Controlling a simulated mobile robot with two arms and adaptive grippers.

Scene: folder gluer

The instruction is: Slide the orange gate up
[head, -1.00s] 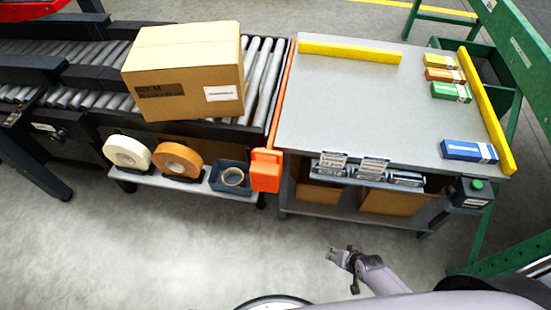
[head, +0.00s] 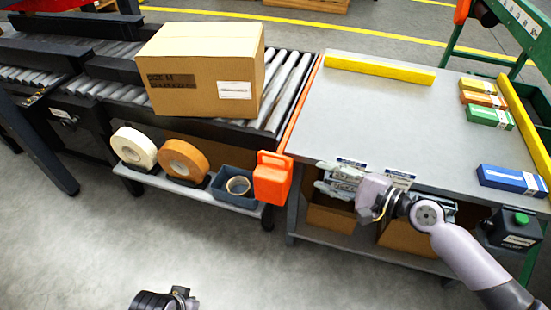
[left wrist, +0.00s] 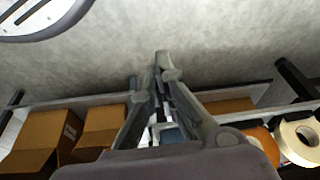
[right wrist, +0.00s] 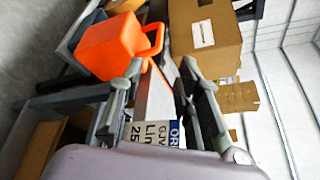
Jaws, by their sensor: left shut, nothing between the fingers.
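The orange gate (head: 303,100) is a thin strip across the conveyor's right end, beside the grey table. Its chunky orange handle (head: 271,178) hangs at the front end, below the conveyor's top. In the right wrist view the handle (right wrist: 112,47) shows with its loop, ahead of the fingers and to the upper left. My right gripper (head: 321,177) is open and empty, to the right of the handle and apart from it, in front of the table's edge. In the right wrist view its fingers (right wrist: 160,72) are spread. My left gripper (left wrist: 160,58) is shut and empty, low over the floor.
A cardboard box (head: 205,75) sits on the rollers left of the gate. Tape rolls (head: 184,160) and a blue bin (head: 236,187) are on the shelf below. Label holders (head: 345,175) line the table's front near my right gripper. The floor in front is clear.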

